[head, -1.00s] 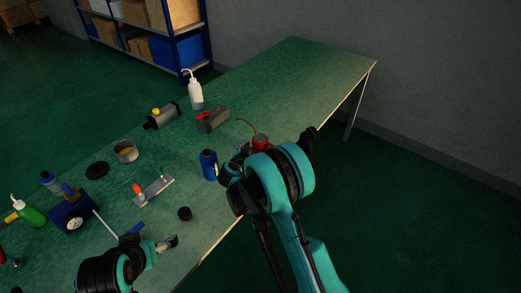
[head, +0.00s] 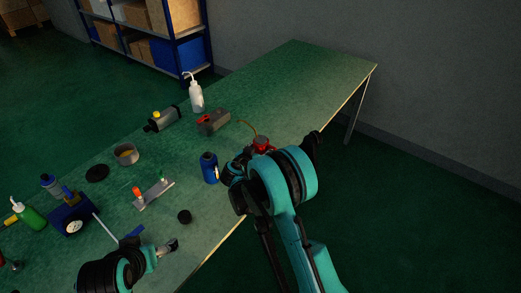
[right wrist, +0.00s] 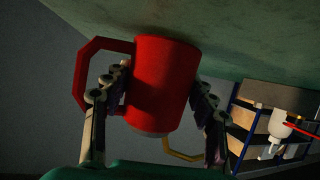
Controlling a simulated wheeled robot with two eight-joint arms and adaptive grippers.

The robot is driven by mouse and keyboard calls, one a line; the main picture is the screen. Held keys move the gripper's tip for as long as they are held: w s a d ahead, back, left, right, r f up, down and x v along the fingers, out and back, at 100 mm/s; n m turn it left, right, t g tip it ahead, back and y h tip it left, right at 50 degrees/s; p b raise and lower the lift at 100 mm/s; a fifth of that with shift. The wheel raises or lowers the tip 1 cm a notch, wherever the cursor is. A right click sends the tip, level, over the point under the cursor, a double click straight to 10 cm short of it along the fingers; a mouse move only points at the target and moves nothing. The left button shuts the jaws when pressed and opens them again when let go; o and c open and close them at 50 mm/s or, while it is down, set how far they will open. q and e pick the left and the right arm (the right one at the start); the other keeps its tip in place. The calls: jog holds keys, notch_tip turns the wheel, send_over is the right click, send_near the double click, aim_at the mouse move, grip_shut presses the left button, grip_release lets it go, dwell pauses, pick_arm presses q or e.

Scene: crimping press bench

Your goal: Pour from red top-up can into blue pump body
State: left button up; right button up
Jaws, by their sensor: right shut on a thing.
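The red top-up can (head: 263,144) shows just beyond my right gripper in the head view, partly hidden by my arm, with its thin tan spout pointing up and left. In the right wrist view the red can (right wrist: 163,85) sits between the two fingers of my right gripper (right wrist: 160,105), which is shut on it. The blue pump body (head: 209,168) stands upright on the bench, left of the can and my right gripper. My left gripper (head: 168,246) is low over the near bench edge, apart from the pump body; its finger opening is unclear.
A black cap (head: 184,216) and a small plate with an orange-topped part (head: 153,194) lie left of the pump body. A grey box with a red part (head: 212,122) and a white squeeze bottle (head: 195,97) stand behind. The far right bench is clear.

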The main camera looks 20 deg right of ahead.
jog(key=r, duration=0.1)
jog(key=r+p, duration=0.1)
jog(key=r, duration=0.1)
jog(key=r+p, duration=0.1)
jog(key=shift+s+d+r, duration=0.15)
jog(key=shift+s+d, duration=0.1)
jog(key=shift+s, duration=0.05)
jog(key=s+d+r+p, duration=0.3)
jog(key=s+d+r, duration=0.3)
jog(key=s, duration=0.2)
jog(key=n+t+y, duration=0.3)
jog(key=n+y, duration=0.3)
send_near(262, 141)
jog(key=s+a+r, duration=0.3)
jog(key=a+r, duration=0.1)
jog(key=r, duration=0.2)
jog(key=shift+a+r+n+g+p, duration=0.3)
jog(key=shift+r+n+p, duration=0.1)
jog(key=shift+r+p, duration=0.2)
